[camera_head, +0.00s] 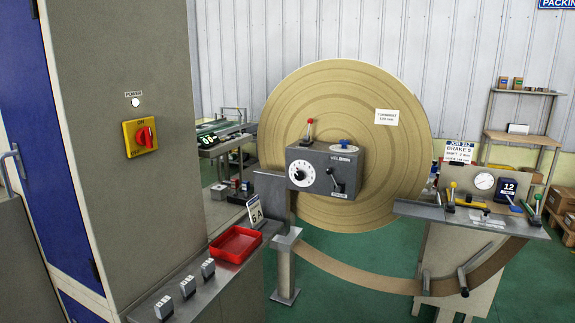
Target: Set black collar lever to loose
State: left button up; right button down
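A black lever (334,179) is on the front right of the grey control box (318,158), which stands before the large tan paper roll (395,92). The lever leans up and to the left from its pivot. A small label (340,196) sits below it, too small to read, so I cannot tell which setting it shows. The box also has a white dial (301,174), a red-knobbed lever (309,131) on top and a blue knob (344,145). Neither of my grippers shows in the view.
A tall grey cabinet (120,60) with a red rotary power switch (144,136) fills the left. In front are a red tray (236,244) and several small blocks on a metal ledge. A tool bench (420,210) with a yellow lever (451,194) stands at right. Green floor shows between.

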aim_at(329, 171)
jog(key=i+l+u, duration=0.15)
jog(key=i+u, duration=0.2)
jog(key=i, duration=0.15)
jog(key=i+l+u, duration=0.3)
jog(key=i, duration=0.2)
